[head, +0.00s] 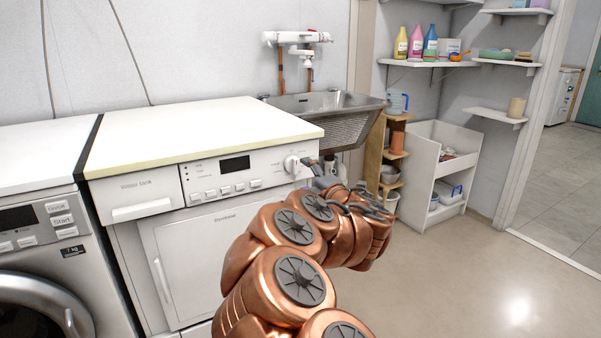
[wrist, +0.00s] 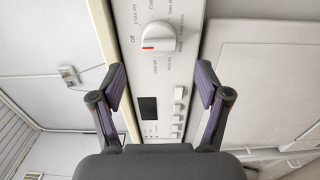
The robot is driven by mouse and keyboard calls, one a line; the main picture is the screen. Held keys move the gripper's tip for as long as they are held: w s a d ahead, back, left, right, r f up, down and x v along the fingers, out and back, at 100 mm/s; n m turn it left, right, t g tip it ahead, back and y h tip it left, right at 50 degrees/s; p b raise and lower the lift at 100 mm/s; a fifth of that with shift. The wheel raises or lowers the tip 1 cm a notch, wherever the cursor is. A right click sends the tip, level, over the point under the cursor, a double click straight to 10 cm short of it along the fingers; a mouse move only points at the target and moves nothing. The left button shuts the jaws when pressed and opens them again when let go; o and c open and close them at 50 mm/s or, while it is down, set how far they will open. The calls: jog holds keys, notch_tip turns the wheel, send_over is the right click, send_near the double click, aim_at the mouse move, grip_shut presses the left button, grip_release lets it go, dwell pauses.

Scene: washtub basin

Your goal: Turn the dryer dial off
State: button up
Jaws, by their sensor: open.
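The dryer dial (head: 291,165) is a round white knob at the right end of the dryer's front panel. In the wrist view the dial (wrist: 160,38) shows a raised grip bar with a red mark at its left end, and printed labels around it, among them "Off" at upper left. My gripper (head: 312,165) is just to the right of the dial in the head view, its fingers partly hidden. In the wrist view my gripper (wrist: 160,76) is open and empty, with one finger on each side below the dial, apart from it.
The white dryer (head: 195,225) has a display and several buttons left of the dial. A washing machine (head: 40,265) stands to its left. A metal sink (head: 325,105) is behind, with wooden shelves (head: 397,153) beside it. The floor at right is clear.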

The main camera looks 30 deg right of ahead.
jog(key=shift+s+a, duration=0.15)
jog(key=shift+s, duration=1.1)
jog(key=shift+s+a, duration=0.1)
jog(key=shift+s, duration=1.15)
jog(key=s+d+r+m+g+h+p, duration=0.2)
jog(key=s+r+m+g+h+p, duration=0.15)
jog(key=r+m+p, duration=0.35)
jog(key=s+d+r+m+g+h+p, duration=0.25)
jog(key=r+m+h+p, duration=0.25)
jog(key=r+p, duration=0.3)
jog(key=s+a+r+m+g+y+p, duration=0.2)
jog(key=s+a+g+y+p, duration=0.3)
jog(key=s+a+p, duration=0.6)
jog(key=s+a+r+m+g+y+p, duration=0.3)
jog(key=s+a+g+p, duration=0.5)
jog(key=s+a, duration=1)
jog(key=a+r+y+p, duration=0.1)
jog(key=a+y+p, duration=0.1)
jog(key=p, duration=0.1)
jog(key=shift+s+a+g, duration=0.15)
jog(key=shift+s+g, duration=0.2)
jog(key=shift+g, duration=0.05)
